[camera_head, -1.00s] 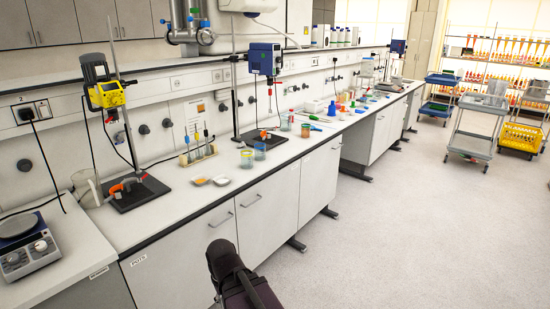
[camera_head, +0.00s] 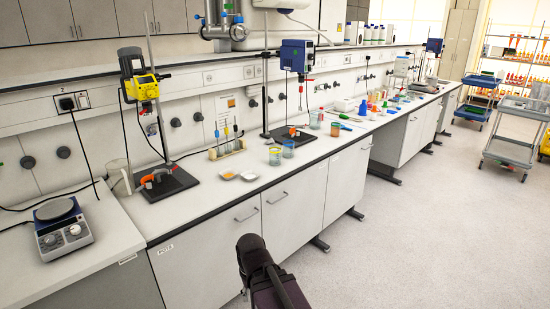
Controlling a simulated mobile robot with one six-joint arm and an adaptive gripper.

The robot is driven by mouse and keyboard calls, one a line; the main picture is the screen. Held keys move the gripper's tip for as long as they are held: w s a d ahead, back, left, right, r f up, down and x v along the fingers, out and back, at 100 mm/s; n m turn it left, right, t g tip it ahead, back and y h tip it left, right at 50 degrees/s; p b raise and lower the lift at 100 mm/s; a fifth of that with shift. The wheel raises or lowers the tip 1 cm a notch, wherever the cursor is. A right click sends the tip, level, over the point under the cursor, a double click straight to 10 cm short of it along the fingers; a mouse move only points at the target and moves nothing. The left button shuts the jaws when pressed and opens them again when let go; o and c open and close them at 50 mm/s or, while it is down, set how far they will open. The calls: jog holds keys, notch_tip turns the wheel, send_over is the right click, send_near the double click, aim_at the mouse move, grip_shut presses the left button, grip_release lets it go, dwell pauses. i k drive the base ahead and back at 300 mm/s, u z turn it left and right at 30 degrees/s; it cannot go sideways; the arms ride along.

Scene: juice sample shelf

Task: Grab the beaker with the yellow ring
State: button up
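Two small beakers stand close together on the white bench, right of the tube rack. The nearer left beaker (camera_head: 275,157) seems to have a yellowish band near its top and a bluish-green lower part. The right beaker (camera_head: 288,149) looks bluish. Both are small in the picture, so the ring colours are hard to tell. Part of my dark arm shows at the bottom middle, in front of the bench cabinets and well short of the beakers. The fingers of my gripper are not in view.
Two shallow dishes (camera_head: 249,176) lie left of the beakers. A hotplate (camera_head: 62,229) is at the far left. Carts (camera_head: 512,150) stand at right; the floor (camera_head: 400,250) between is clear.

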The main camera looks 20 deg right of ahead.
aim_at(274, 152)
jog(key=u, duration=0.3)
jog(key=i, duration=1)
jog(key=z, duration=0.3)
